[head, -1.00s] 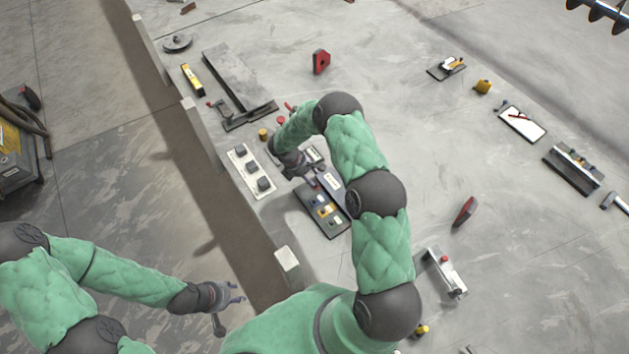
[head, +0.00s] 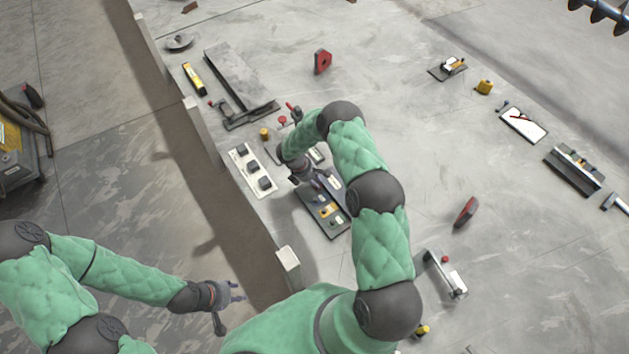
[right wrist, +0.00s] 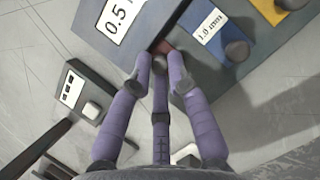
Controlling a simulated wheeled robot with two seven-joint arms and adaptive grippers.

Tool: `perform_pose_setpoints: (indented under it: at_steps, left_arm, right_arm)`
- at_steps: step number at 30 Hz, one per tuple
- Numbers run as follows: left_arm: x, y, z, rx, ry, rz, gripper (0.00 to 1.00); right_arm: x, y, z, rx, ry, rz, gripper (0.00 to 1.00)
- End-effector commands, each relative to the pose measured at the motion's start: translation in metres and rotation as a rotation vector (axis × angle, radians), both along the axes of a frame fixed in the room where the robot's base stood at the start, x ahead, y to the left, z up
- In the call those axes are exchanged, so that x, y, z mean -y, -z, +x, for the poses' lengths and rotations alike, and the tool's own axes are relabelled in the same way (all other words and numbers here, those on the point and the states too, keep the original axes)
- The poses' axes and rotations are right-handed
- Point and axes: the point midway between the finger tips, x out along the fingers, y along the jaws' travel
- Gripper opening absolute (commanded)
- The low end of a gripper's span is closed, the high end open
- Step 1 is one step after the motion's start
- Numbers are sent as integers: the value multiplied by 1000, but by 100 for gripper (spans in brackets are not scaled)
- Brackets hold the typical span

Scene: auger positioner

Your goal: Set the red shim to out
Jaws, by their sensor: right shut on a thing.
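The dark shim holder (head: 333,231) lies on the grey bench top, with blue and yellow shims in a row. In the right wrist view the blue shim (right wrist: 211,27) carries a 1.0 mm label and a grey knob, beside the yellow shim (right wrist: 272,10). A small patch of the red shim (right wrist: 164,46) shows right at my right fingertips; the rest of it is hidden. My right gripper (right wrist: 160,68) is shut on it, beside a raised block labelled 0.5 (right wrist: 122,15). In the head view my right gripper (head: 312,182) covers the holder's upper end. My left gripper (head: 238,292) hangs empty, fingers apart, left of the bench.
A white panel with several dark knobs (head: 238,158) lies left of the holder. A small grey box with a white button (right wrist: 85,92) is close to my right fingers. A red upright piece (head: 466,212) stands to the right. Bare bench lies between.

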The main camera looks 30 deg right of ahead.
Motion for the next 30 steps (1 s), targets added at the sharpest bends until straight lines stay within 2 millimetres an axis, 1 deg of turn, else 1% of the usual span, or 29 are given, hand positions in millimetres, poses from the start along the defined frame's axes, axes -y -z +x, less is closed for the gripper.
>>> perform_pose_setpoints:
  at_steps: [4, 7, 12, 15, 23, 24, 25, 26, 30]
  left_arm:
    - [0, 0, 0, 0, 0, 0, 40]
    - [0, 3, 0, 0, 0, 0, 40]
    - [0, 14, 0, 0, 0, 0, 40]
    - [0, 17, 0, 0, 0, 0, 40]
    - [0, 15, 0, 0, 0, 0, 40]
    - [0, 15, 0, 0, 0, 0, 40]
    - [0, 15, 0, 0, 0, 0, 40]
    - [0, 15, 0, 0, 0, 0, 40]
    - [0, 15, 0, 0, 0, 0, 40]
  right_arm:
    - [0, 0, 0, -1, -1, -1, 0]
    - [-8, 1, 0, 0, -2, 0, 0]
    - [-36, 2, -2, 0, -4, 1, 0]
    - [-47, 1, -3, 0, -2, 0, 0]
    - [-49, 0, -4, -1, -1, 2, 0]
    - [-49, 0, -4, -1, -1, 2, 29]
    - [-49, 0, -4, 0, -1, 2, 38]
    - [-49, 0, -4, 0, -1, 2, 42]
    - [-49, 0, -4, 0, -1, 1, 42]
